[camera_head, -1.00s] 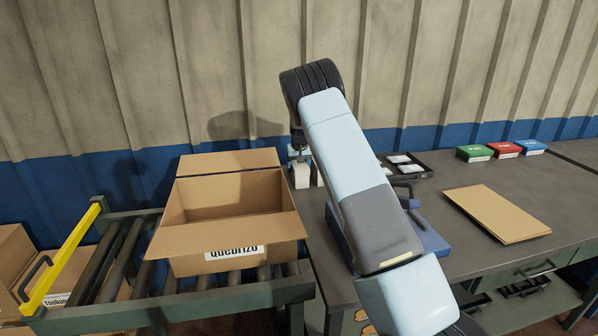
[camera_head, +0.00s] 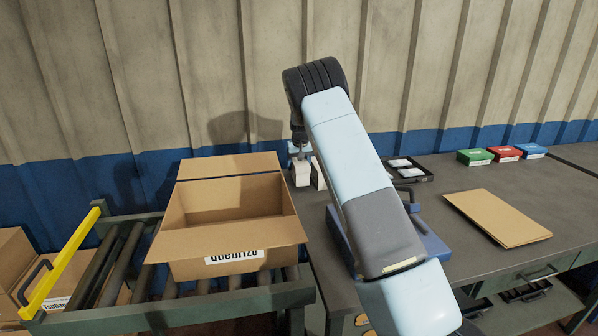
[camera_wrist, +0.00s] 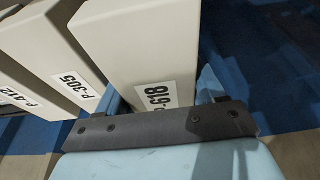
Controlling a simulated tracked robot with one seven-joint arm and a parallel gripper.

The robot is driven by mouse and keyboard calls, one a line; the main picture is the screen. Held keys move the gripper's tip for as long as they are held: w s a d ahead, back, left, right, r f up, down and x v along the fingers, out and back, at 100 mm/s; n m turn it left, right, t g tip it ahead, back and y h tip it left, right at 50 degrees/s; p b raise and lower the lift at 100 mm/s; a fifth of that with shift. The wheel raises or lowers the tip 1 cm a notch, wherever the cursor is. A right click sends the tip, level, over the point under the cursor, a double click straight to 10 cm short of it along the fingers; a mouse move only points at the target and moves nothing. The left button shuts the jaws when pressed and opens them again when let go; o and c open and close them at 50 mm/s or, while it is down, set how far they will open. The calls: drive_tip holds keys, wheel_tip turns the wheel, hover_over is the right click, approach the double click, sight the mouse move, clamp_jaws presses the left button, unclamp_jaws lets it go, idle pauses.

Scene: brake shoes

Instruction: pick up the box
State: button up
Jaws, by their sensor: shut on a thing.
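My gripper (camera_wrist: 163,98) is shut on a pale, off-white box (camera_wrist: 140,45), with one finger at each side of it. The box carries a white label whose print is turned around in the wrist view. In the head view my gripper (camera_head: 298,149) is at the back left end of the bench, over the pale box (camera_head: 301,174). I cannot tell whether the box is clear of the bench. A similar box (camera_wrist: 62,50) labelled P-305 stands beside it in the wrist view, and another box (camera_wrist: 25,85) labelled P-412 is farther left.
An open cardboard carton (camera_head: 225,260) stands on the roller conveyor (camera_head: 120,265) to the left. On the bench (camera_head: 420,225) are a black tray (camera_head: 412,178), a folded cardboard sheet (camera_head: 497,217) and green, red and blue boxes (camera_head: 505,152). A corrugated wall is close behind.

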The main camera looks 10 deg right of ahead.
sight(301, 162)
drive_tip(key=s+r, duration=0.1)
drive_tip(key=r, duration=0.1)
drive_tip(key=s+r, duration=0.3)
drive_tip(key=r, duration=0.1)
drive_tip(key=shift+s, duration=0.35)
drive_tip(key=s+r, duration=0.4)
drive_tip(key=s, duration=0.5)
drive_tip(key=shift+s, duration=0.15)
